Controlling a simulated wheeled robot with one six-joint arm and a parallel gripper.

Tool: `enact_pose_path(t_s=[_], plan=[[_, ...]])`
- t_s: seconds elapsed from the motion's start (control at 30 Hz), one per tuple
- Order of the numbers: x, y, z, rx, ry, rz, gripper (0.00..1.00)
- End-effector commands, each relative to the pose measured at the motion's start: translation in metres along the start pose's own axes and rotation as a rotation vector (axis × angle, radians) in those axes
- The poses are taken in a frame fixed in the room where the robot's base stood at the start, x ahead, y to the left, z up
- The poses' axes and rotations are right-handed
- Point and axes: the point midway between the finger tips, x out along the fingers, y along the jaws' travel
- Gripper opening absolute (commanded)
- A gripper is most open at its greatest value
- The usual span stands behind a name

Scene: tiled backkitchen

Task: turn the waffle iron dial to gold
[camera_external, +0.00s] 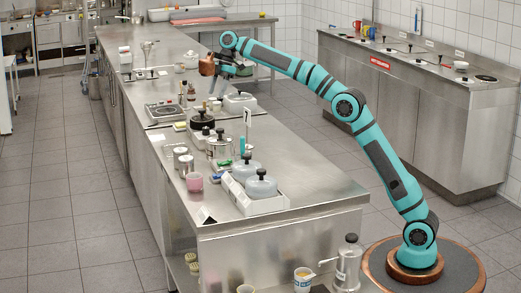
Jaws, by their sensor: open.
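My arm reaches from the right over the long steel counter (300,178). My gripper (217,88) points down above the counter's middle and is open, with nothing seen between its fingers. A white appliance with a rounded grey lid (239,102) stands just right of and below the gripper in the picture. It may be the waffle iron, but it is too small to be sure. No dial or gold mark can be made out. I cannot tell whether the fingers touch anything.
A low appliance with a dark top (165,112) stands left of the gripper. Pots, jars and a white double unit with grey lids (256,188) crowd the nearer counter. The counter's near right part is bare. Another steel counter (420,110) runs along the right wall.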

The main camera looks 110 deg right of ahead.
Motion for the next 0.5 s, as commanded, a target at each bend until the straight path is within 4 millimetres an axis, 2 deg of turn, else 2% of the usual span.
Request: enact_pose_path(t_s=[0.5], plan=[[0.091,-0.001,0.000,0.001,-0.001,-0.002,0.52]])
